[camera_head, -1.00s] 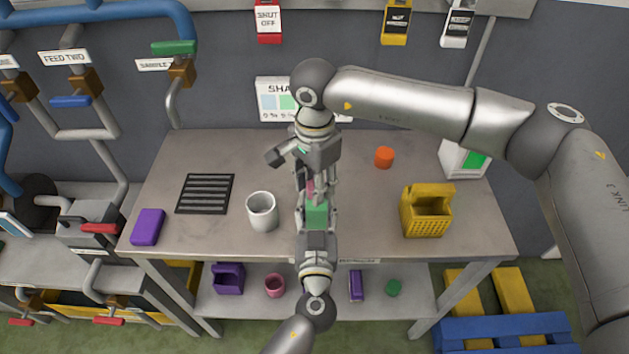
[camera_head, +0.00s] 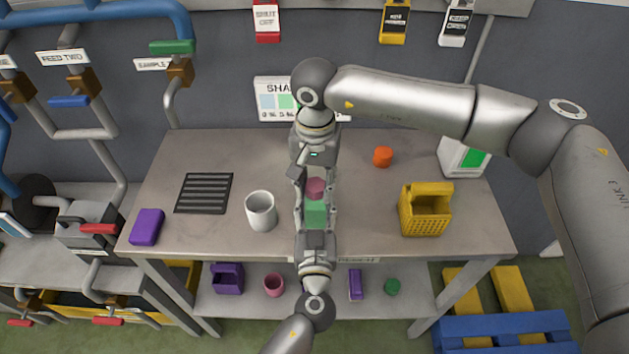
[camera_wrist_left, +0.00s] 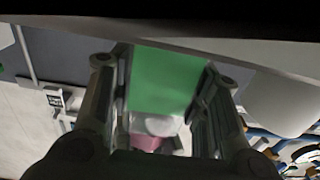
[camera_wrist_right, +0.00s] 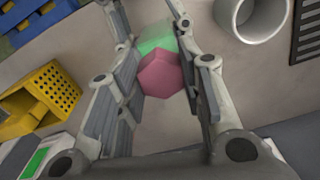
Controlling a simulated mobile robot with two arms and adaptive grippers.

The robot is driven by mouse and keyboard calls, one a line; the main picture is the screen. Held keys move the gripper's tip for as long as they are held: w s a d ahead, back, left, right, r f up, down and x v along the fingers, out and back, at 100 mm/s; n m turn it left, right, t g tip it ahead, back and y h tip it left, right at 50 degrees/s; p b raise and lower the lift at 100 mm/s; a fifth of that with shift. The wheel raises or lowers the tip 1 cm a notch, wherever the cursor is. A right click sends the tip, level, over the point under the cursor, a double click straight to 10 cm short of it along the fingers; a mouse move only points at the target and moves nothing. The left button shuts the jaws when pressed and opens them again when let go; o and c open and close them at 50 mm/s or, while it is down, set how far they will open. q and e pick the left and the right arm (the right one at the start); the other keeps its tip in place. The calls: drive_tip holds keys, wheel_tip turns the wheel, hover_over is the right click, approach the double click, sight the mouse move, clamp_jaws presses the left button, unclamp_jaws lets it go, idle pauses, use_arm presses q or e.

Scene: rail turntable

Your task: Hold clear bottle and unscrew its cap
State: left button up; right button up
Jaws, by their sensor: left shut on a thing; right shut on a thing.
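The bottle shows as a green body (camera_head: 316,214) with a pink six-sided cap (camera_head: 316,187) at its far end, held above the bench. My left gripper (camera_head: 316,210) comes up from the bottom and is shut on the green body, which fills the space between its fingers in the left wrist view (camera_wrist_left: 165,82). My right gripper (camera_head: 316,191) reaches from the far side with its fingers around the pink cap, also seen in the right wrist view (camera_wrist_right: 162,75). A pale part shows between body and cap in the left wrist view; whether the cap is loose I cannot tell.
The bench is clear between grippers and basket.

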drive_tip(key=shift+d+n, duration=0.1)
drive_tip(key=shift+n, duration=1)
drive_tip(key=n, duration=0.6)
drive_tip(key=shift+d, duration=0.1)
drive_tip(key=shift+n, duration=0.6)
drive_tip(key=shift+r, duration=1.6)
drive_tip(key=shift+r, duration=2.45)
